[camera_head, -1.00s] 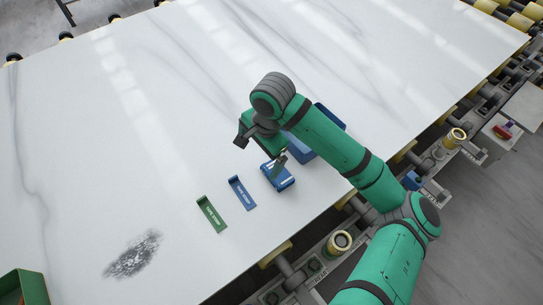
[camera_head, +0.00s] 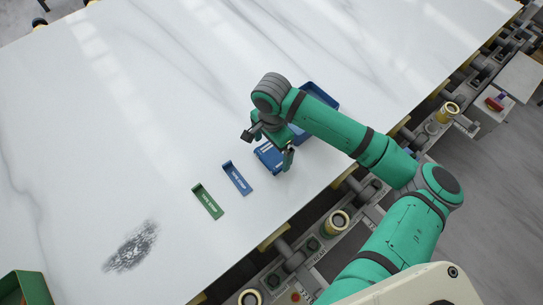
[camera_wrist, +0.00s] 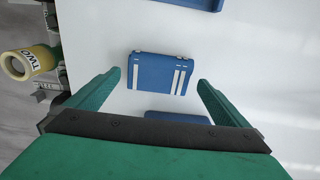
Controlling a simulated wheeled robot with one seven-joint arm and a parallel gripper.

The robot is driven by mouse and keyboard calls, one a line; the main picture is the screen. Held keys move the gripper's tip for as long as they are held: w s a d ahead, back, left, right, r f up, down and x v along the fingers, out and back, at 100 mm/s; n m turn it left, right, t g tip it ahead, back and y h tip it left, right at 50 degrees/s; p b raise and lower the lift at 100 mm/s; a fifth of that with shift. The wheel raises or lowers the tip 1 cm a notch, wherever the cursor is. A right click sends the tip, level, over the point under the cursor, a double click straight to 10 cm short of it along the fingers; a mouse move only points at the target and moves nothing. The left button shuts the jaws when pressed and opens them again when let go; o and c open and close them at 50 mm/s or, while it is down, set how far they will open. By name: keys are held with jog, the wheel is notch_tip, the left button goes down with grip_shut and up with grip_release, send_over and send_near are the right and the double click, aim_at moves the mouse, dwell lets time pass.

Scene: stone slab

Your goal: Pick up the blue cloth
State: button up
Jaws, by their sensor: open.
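The blue cloth (camera_head: 266,158) lies folded flat on the white slab, a blue rectangle with white stripes. It also shows in the wrist view (camera_wrist: 152,72), near the middle. My gripper (camera_head: 279,150) is over the cloth and hides part of it in the head view. In the wrist view my gripper (camera_wrist: 159,79) is open, one finger on each side of the cloth in the picture. I see no contact with the cloth; the exact height between them is hard to tell.
A blue tray (camera_head: 325,95) stands just behind, partly hidden by my arm. A blue labelled holder (camera_head: 237,178) and a green labelled holder (camera_head: 208,202) lie to the left. A dark smudge (camera_head: 130,246) and a green box (camera_head: 36,287) are further left. Rollers run along the slab's near edge.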

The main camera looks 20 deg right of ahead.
jog(key=shift+f, duration=1.3)
jog(key=c, duration=0.9)
jog(key=shift+c, duration=0.2)
jog(key=shift+r, duration=0.15)
jog(key=shift+w+r, duration=0.1)
jog(key=shift+r, duration=0.55)
jog(key=s+r, duration=0.1)
jog(key=r, duration=0.1)
jog(key=s+a+r, duration=0.1)
jog(key=s+r, duration=0.2)
jog(key=r, duration=0.1)
jog(key=shift+s+a+r, duration=0.15)
jog(key=shift+r, duration=0.25)
jog(key=s+a+r, duration=0.2)
jog(key=s+r, duration=0.2)
jog(key=s, duration=0.5)
jog(key=shift+s+a+r, duration=0.15)
jog(key=shift+a+r, duration=0.05)
jog(key=shift+r, duration=0.15)
